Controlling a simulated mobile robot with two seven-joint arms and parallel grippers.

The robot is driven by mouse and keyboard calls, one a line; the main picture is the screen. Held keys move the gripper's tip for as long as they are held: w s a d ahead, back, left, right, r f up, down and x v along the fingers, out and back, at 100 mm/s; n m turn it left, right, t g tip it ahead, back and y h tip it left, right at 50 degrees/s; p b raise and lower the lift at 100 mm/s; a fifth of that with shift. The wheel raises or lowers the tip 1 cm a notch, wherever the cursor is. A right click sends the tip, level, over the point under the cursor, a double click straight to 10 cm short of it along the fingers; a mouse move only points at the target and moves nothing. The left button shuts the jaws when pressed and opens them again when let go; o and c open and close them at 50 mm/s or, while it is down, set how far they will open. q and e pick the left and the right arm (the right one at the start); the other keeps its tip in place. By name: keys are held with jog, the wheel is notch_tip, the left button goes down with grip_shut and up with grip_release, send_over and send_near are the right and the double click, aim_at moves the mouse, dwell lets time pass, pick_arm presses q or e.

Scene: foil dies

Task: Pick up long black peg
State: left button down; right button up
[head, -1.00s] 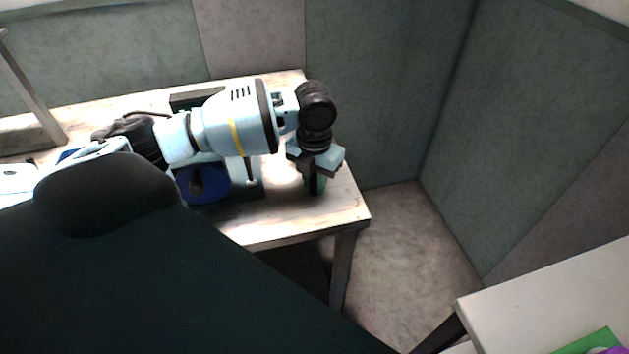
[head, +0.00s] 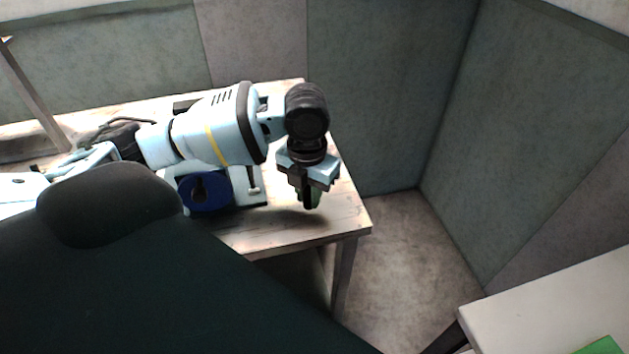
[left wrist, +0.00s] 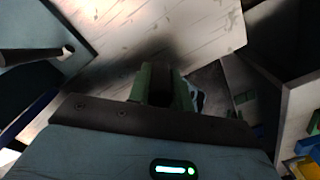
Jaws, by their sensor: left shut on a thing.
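My left gripper (head: 309,200) hangs down over the right end of the wooden table, a little above its top. Its green-padded fingers are shut on a dark thing, which looks like the long black peg (left wrist: 160,90). Most of the peg is hidden between the fingers, so its length and lower end cannot be made out. The gripper also shows in the left wrist view (left wrist: 162,80), with the pale table top beyond it. My right gripper is not in view.
A device with a blue disc (head: 205,190) stands on the wooden table (head: 290,232), left of the gripper. A dark rod with a pale end (left wrist: 35,54) shows in the left wrist view. A white table (head: 560,300) with a green item (head: 602,346) is at lower right. Grey walls close the corner.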

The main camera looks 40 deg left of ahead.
pick_arm(q)
jog(key=s+d+r, duration=0.1)
jog(key=s+d, duration=0.2)
jog(key=s, duration=0.7)
jog(key=shift+s, duration=0.15)
